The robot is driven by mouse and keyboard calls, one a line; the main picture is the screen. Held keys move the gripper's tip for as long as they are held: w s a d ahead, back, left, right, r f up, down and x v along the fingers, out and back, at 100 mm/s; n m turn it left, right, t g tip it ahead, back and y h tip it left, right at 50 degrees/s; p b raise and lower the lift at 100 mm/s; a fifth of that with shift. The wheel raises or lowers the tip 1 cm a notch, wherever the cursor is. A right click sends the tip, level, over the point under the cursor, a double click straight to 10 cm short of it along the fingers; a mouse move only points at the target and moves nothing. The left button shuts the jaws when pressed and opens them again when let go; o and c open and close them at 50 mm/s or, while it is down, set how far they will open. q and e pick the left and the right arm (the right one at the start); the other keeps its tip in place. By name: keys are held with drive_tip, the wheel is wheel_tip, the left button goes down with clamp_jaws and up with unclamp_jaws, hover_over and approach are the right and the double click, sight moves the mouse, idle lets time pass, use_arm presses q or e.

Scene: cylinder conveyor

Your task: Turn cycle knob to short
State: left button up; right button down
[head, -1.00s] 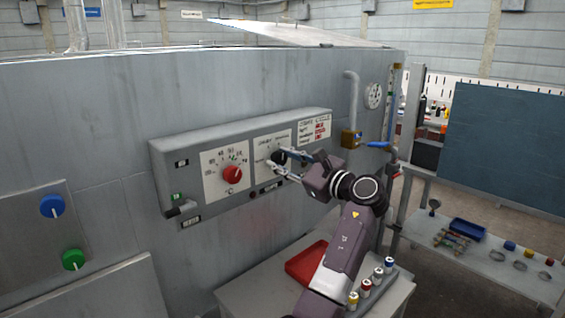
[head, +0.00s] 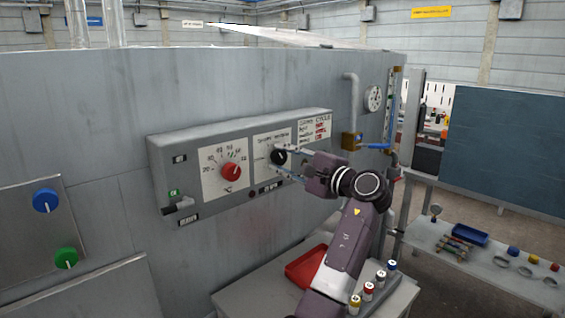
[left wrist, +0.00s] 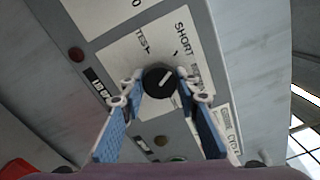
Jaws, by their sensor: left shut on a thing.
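The cycle knob (head: 279,157) is a round black dial with a white pointer line, on the white right-hand plate of the grey control panel. In the left wrist view the knob (left wrist: 158,84) sits between the fingertips of my left gripper (left wrist: 158,88), which is shut on it. Its pointer slants up and right, roughly toward the printed word SHORT (left wrist: 184,39). TEST is printed up and left of the knob. In the head view my left gripper (head: 282,164) reaches the knob from the right, with blue-padded fingers. My right gripper is not in view.
A lever handle (head: 180,204) sticks out at the panel's lower left. A red tray (head: 305,266) and several capped bottles stand on the table below. Pipes and valves are to the right.

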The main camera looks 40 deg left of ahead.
use_arm(q)
drive_tip(key=shift+f, duration=0.1)
idle(0.4)
drive_tip(key=o, duration=1.2)
drive_tip(key=shift+d, duration=0.1)
drive_tip(key=shift+c, duration=0.2)
drive_tip(key=s+d, duration=0.1)
drive_tip(key=d, duration=1.1)
